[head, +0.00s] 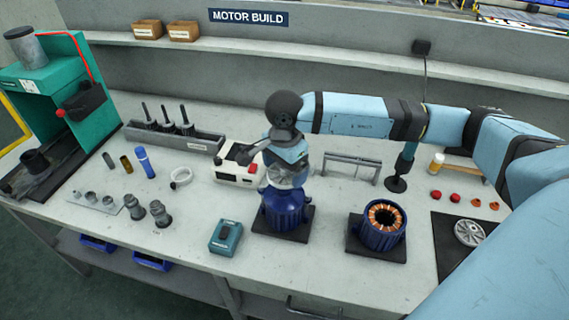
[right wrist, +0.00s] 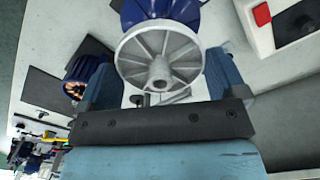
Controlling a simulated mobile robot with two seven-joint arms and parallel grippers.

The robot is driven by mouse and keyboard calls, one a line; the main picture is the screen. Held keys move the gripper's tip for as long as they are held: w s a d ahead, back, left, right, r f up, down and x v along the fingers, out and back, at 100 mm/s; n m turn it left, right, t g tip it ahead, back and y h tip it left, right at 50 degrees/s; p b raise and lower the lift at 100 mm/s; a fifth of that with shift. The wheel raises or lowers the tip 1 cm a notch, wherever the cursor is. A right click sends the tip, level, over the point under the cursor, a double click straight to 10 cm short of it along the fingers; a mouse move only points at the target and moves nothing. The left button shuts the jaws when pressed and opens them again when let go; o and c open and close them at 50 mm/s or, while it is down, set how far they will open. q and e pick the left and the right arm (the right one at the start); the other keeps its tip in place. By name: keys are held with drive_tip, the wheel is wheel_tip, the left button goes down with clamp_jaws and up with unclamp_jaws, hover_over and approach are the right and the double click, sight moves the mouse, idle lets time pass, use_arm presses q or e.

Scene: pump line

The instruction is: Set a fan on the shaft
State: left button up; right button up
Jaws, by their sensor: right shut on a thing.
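My right gripper (head: 287,178) points down over a blue motor (head: 286,210) that stands on a dark square pad. It is shut on a pale grey fan (right wrist: 160,58), a ribbed disc with a central hub, which lies between the two blue fingers in the right wrist view. The fan also shows just above the motor in the head view (head: 285,177). The motor's blue body (right wrist: 160,9) is right behind the fan. The shaft is hidden, so I cannot tell whether the fan touches it. A second fan (head: 469,232) lies on a dark mat at the right. My left gripper is out of view.
An open blue stator with copper windings (head: 384,218) stands on a pad right of the motor. A teal box (head: 226,236) lies front left, and a white device with a red button (head: 238,165) stands behind left. A grey rack (head: 352,167) is behind. A green press (head: 60,85) stands far left.

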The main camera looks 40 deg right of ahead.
drive_tip(key=shift+b, duration=0.3)
idle(0.6)
drive_tip(key=shift+f+b, duration=0.8)
drive_tip(key=shift+b, duration=0.15)
idle(1.3)
drive_tip(key=shift+f+b, duration=0.35)
drive_tip(key=shift+b, duration=0.05)
drive_tip(key=shift+f, duration=0.1)
drive_tip(key=o, duration=0.4)
drive_tip(key=shift+o, duration=0.2)
